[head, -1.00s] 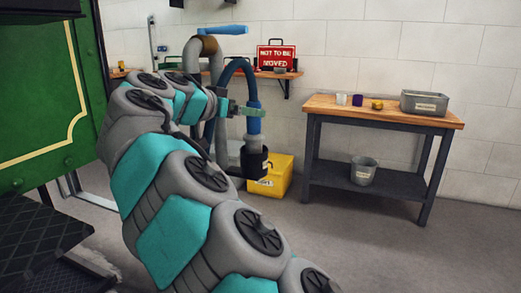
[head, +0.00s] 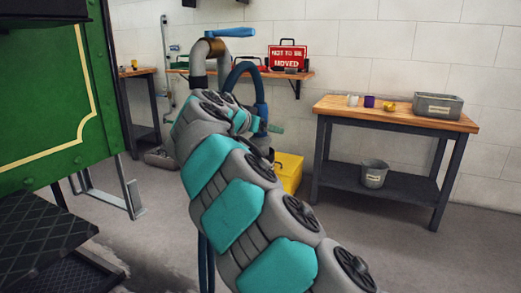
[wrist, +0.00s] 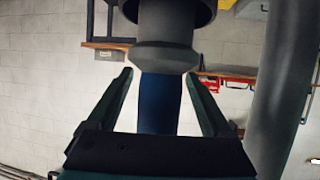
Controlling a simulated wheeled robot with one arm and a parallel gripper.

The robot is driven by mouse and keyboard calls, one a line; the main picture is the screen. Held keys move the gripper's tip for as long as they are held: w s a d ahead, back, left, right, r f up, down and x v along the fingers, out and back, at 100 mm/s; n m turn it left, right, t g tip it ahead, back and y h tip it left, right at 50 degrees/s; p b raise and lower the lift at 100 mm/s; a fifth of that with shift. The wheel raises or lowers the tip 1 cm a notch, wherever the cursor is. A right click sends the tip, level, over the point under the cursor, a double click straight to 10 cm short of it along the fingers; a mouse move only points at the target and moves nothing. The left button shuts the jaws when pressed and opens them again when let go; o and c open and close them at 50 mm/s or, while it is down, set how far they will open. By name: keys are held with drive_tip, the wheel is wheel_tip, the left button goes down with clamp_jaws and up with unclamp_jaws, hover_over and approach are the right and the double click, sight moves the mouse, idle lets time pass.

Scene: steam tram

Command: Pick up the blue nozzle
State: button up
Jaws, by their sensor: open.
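The blue nozzle (head: 262,113) hangs upright at the end of a blue hose, beside a thick grey standpipe, in the head view. My arm hides its lower part there. In the wrist view, which looks upside down, the nozzle's blue part (wrist: 160,100) lies between the fingers of my gripper (wrist: 166,100). Some space shows on both sides of it, so my gripper is open and not clamped on it. A grey collar and a dark cup-like part show above the blue part in that view. In the head view my gripper is mostly hidden by my arm.
A yellow box (head: 289,170) stands on the floor below. A workbench (head: 375,112) with small cups and a metal tray (head: 438,106) is at right. Green tram bodywork (head: 45,100) is at left.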

drive_tip(key=shift+w, duration=0.1)
drive_tip(key=shift+c, duration=0.3)
clamp_jaws()
idle(0.4)
idle(0.6)
